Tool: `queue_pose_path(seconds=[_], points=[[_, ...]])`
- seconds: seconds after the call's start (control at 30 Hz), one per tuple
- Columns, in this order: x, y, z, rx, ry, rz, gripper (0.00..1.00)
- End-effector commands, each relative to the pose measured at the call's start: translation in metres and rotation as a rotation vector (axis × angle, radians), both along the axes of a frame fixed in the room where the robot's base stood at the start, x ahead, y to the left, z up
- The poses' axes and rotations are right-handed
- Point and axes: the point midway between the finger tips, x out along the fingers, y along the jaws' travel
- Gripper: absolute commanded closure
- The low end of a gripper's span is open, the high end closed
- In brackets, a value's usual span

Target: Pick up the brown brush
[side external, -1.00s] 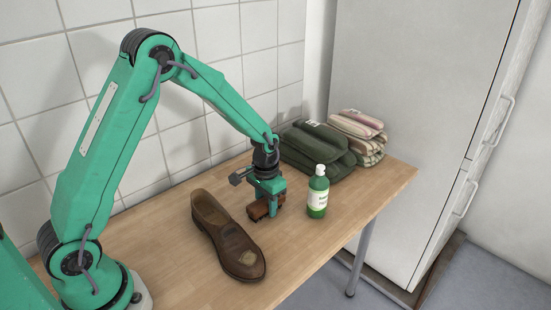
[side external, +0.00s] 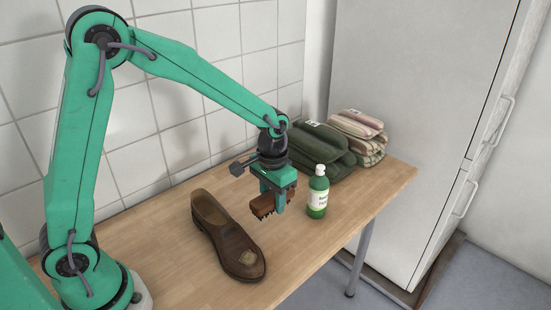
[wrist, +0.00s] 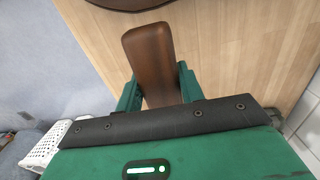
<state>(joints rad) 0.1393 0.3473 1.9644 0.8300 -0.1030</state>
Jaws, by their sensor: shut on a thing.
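The brown brush (side external: 262,205) is held between the fingers of my gripper (side external: 274,201), just above the table and to the right of the shoe. Its bristles point down in the side view. In the wrist view the brush's smooth brown back (wrist: 151,58) sticks out beyond my gripper (wrist: 158,90), with a green finger on each side. The part of the brush between the fingers is partly hidden by the gripper body.
A brown leather shoe (side external: 225,236) lies close left of the brush. A green bottle with a white cap (side external: 318,195) stands close right. Folded green cloth (side external: 318,150) and striped towels (side external: 362,137) lie behind. The wooden table's (side external: 160,245) front left is clear.

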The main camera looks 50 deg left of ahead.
Motion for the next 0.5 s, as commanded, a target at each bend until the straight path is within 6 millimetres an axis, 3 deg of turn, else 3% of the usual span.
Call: queue_pose_path(seconds=[0.2,0.5], points=[[-0.013,-0.024,0.017,0.000,-0.002,-0.002,0.86],[-0.019,-0.034,0.024,0.000,-0.001,0.001,0.86]])
